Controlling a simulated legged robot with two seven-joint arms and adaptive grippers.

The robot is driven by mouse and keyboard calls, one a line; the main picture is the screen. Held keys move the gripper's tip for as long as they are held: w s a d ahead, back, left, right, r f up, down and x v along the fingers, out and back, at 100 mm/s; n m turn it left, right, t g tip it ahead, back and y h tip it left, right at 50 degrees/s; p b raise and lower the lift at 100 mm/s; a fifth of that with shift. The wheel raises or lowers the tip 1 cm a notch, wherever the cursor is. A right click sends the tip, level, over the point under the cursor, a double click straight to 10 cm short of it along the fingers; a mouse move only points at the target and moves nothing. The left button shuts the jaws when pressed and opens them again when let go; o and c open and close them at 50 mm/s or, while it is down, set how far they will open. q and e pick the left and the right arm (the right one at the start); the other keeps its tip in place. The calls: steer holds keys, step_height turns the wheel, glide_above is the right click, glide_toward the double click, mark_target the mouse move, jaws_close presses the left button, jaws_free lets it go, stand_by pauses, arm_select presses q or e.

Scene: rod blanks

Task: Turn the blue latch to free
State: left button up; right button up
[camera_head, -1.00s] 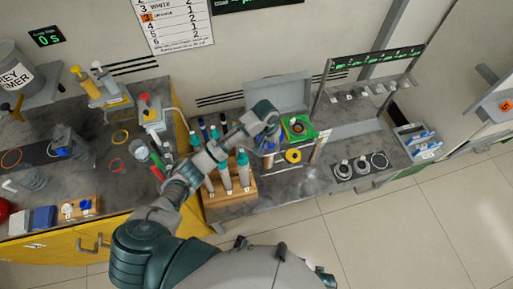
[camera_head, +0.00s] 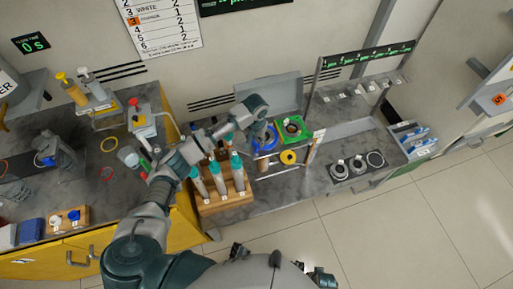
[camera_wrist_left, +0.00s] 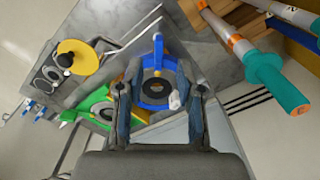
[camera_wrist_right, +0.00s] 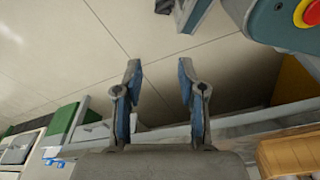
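The blue latch shows in the left wrist view as a blue lever (camera_wrist_left: 158,48) standing up from a blue, ring-like holder (camera_wrist_left: 148,97) with a dark round centre. In the head view the blue holder (camera_head: 265,143) sits on the grey bench, partly covered by my left arm. My left gripper (camera_wrist_left: 157,92) is open over it, one finger on each side in the wrist view. Contact cannot be told. In the head view this gripper (camera_head: 262,128) is just above the holder. My right gripper (camera_wrist_right: 160,66) is open and empty, over the floor.
A green holder (camera_head: 293,128) stands right of the blue one, with a yellow disc (camera_head: 288,157) in front. A wooden rack (camera_head: 222,201) of teal-capped tubes is close on the left. Round dark parts (camera_head: 357,164) lie right. A raised grey lid (camera_head: 268,97) stands behind.

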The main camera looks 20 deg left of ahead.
arm_select(q)
step_height(320, 180, down, 5)
steer(key=shift+d+f+b, duration=0.1)
steer(key=shift+b, duration=0.25)
arm_select(e)
steer(key=shift+w+a+r, duration=0.1)
steer(key=shift+w+r, duration=0.6)
steer(key=shift+r, duration=0.35)
arm_select(q)
jaws_close()
